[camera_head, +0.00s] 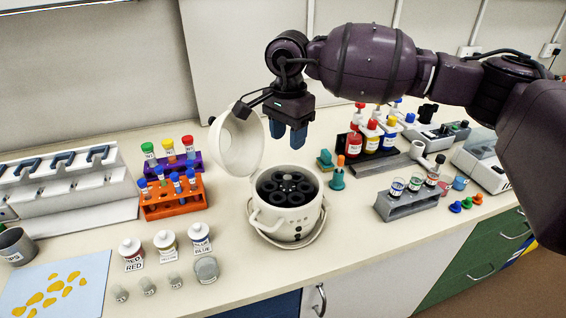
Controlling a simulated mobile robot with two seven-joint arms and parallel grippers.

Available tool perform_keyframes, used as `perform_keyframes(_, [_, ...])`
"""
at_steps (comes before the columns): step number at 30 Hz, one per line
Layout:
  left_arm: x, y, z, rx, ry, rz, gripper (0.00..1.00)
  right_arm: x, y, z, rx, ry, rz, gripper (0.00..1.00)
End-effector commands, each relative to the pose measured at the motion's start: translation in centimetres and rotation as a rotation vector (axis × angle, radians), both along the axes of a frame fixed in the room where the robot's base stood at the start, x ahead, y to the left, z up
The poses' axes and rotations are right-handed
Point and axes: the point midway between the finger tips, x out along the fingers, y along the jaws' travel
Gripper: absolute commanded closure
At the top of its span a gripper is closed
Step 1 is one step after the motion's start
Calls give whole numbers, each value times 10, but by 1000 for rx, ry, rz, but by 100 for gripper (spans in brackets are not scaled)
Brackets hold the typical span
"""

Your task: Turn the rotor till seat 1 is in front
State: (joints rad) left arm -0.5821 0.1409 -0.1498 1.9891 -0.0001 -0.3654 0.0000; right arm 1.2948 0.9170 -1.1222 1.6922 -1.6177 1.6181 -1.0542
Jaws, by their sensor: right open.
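The white centrifuge (290,222) stands on the bench in the middle of the view. Its round lid (237,148) is swung up and open at the back left. The dark rotor (288,190) lies inside, with several seats around a central hub. The seat numbers are too small to read. My right gripper (288,140) hangs above the rotor, pointing down, with its two blue fingers apart and nothing between them. It is clear of the rotor, beside the open lid. My left gripper is not in view.
An orange rack (172,208) of tubes stands left of the centrifuge. Several labelled bottles and small weights sit at the front left. A teal-and-orange tool (338,180) and a grey rack (407,203) of vials stand to the right. The bench just before the centrifuge is clear.

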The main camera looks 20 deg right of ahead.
Motion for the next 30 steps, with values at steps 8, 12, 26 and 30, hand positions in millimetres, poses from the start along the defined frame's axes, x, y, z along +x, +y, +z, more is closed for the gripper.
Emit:
perform_keyframes(8, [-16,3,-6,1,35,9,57,-1,1,-36,1,5,-1,53])
perform_keyframes(12, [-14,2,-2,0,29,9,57,-1,0,-61,3,4,-2,53])
perform_keyframes(26, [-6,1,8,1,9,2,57,0,0,-106,2,2,-1,53])
perform_keyframes(30, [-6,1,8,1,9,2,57,0,1,-107,3,1,0,53])
